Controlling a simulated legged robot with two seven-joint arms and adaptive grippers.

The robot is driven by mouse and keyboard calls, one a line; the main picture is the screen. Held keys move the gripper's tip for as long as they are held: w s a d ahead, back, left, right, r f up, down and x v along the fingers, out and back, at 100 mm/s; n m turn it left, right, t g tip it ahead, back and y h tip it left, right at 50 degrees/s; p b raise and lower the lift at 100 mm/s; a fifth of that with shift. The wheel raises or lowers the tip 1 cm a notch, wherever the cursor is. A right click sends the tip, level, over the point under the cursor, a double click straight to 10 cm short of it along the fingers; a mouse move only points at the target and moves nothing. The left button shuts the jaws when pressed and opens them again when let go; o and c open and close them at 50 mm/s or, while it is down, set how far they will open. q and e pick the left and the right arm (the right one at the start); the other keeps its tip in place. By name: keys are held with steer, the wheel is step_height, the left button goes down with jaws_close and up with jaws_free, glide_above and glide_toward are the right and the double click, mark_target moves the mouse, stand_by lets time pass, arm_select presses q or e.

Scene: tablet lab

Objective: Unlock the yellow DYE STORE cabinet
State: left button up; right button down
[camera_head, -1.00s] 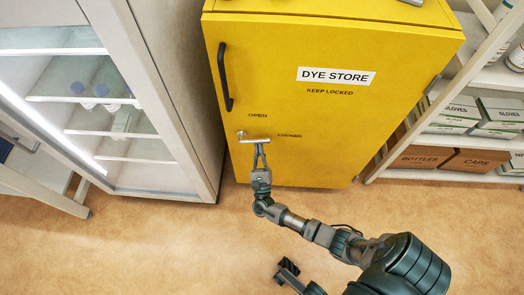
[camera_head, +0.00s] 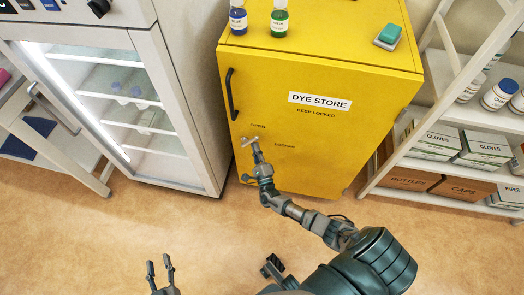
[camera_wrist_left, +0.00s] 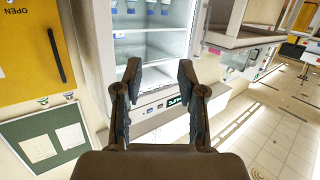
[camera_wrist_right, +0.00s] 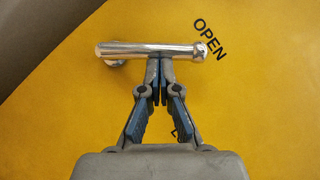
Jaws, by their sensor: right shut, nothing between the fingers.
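The yellow DYE STORE cabinet (camera_head: 360,130) stands in the middle of the head view, its door closed. A silver lever (camera_head: 250,141) sits low on the door's left side. It slants upward toward the OPEN mark and away from LOCKED; in the right wrist view the lever (camera_wrist_right: 150,49) has its knob end beside OPEN. My right gripper (camera_head: 257,147) is shut and empty, its fingertips (camera_wrist_right: 158,62) against or just under the lever; contact is unclear. My left gripper (camera_head: 160,262) is open and empty over the floor, well away from the cabinet; its fingers (camera_wrist_left: 160,80) stand apart.
A glass-fronted fridge (camera_head: 125,110) stands left of the cabinet. A shelf rack (camera_head: 455,100) with boxes stands to the right. A blue bottle (camera_head: 238,20), a green bottle (camera_head: 279,20) and a teal block (camera_head: 388,36) sit on the cabinet. The floor (camera_head: 90,240) in front is clear.

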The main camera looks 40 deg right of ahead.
mark_target(247, 143)
arm_select(q)
steer(key=s+a+f+g+y+p, duration=0.2)
steer(key=s+a+f+g+p, duration=0.15)
steer(key=s+g, duration=0.35)
steer(key=s+a+f+g+y+p, duration=0.25)
steer(key=s+f+g, duration=0.3)
steer(key=s, duration=0.45)
arm_select(e)
steer(key=n, duration=0.1)
steer(key=r+n+g+y, duration=0.1)
steer(key=n, duration=0.1)
steer(key=w+a+r+n+y, duration=0.1)
steer(key=shift+w+r+g, duration=0.1)
steer(key=shift+r+g, duration=0.15)
steer(key=shift+g, duration=0.05)
steer(key=n+p, duration=0.1)
steer(key=w+a+n+g+p, duration=0.1)
steer(key=shift+r+y+p, duration=0.3)
steer(key=shift+r+p, duration=0.05)
steer(key=shift+p, duration=0.05)
arm_select(q)
step_height(247, 143, down, 10)
steer(key=shift+w+g+h, duration=0.3)
steer(key=shift+g+h, duration=0.05)
steer(key=shift+h, duration=0.1)
arm_select(e)
steer(key=shift+w+a, duration=0.15)
arm_select(q)
steer(key=shift+f, duration=0.1)
